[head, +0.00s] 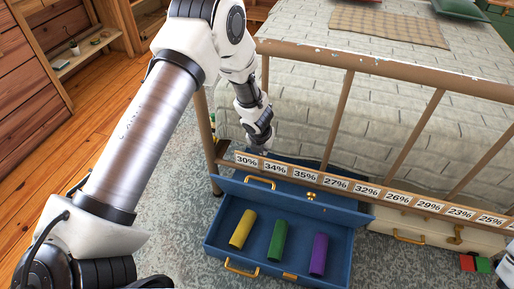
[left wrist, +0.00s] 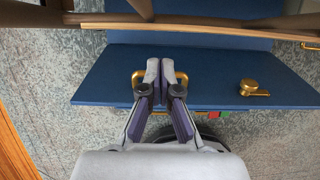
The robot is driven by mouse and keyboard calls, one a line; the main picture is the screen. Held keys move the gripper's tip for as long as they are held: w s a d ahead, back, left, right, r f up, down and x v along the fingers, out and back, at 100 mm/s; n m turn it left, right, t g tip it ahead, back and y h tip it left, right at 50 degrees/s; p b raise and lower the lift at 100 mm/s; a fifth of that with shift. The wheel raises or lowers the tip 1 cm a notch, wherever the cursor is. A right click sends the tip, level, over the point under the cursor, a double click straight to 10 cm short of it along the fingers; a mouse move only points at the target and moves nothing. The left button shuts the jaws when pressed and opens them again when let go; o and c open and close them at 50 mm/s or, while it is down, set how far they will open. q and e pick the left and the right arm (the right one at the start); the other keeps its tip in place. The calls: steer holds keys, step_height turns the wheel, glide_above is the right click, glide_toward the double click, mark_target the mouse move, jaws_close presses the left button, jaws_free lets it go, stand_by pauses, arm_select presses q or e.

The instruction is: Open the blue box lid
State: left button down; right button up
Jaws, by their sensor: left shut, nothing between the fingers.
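The blue box (head: 214,240) stands on the carpet with its inside showing. A yellow, a green and a purple cylinder lie in it. Its blue lid (head: 285,195) is raised at the box's far side, with a gold handle (head: 260,182) and a gold latch (head: 312,195). My left gripper (head: 264,151) is just beyond the lid, close to the bed's rail. In the left wrist view, its shut, empty fingers (left wrist: 167,68) lie in front of a blue panel (left wrist: 210,72) and partly cover a gold handle (left wrist: 137,78). Contact cannot be told. My right gripper is out of view.
A wooden bed rail (head: 350,60) and a lower slat with percent labels (head: 365,192) run just above the lid. A pale box with a gold handle (head: 408,237) stands to the right, near red and green blocks (head: 467,263). Carpet is free at the left.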

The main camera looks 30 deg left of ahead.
arm_select(q)
steer(key=s+d+r+m+h+b, duration=0.1)
steer(key=s+d+m+h+b, duration=0.2)
steer(key=d+h, duration=0.45)
steer(key=s+d+r+m+h+b, duration=0.2)
steer(key=s+d+m+h, duration=0.15)
steer(key=d+h, duration=0.4)
steer(key=s+a+f+n+t+y+b, duration=0.1)
steer(key=s+a+f+n+t+b, duration=0.6)
steer(key=a+f, duration=0.35)
steer(key=s+a+f+n+t+y+b, duration=0.2)
steer(key=s+a+f+n+t+b, duration=0.4)
steer(key=s+a+f+b, duration=0.4)
steer(key=b, duration=0.4)
glide_toward(257, 192)
steer(key=d, duration=0.4)
steer(key=shift+m+t, duration=0.3)
steer(key=shift+m, duration=0.05)
steer(key=w, duration=0.1)
steer(key=w+r, duration=0.1)
steer(key=w, duration=0.1)
steer(key=w+b, duration=0.1)
steer(key=shift+w+a+r, duration=0.2)
steer(key=shift+w+r, duration=0.1)
steer(key=shift+w, duration=0.1)
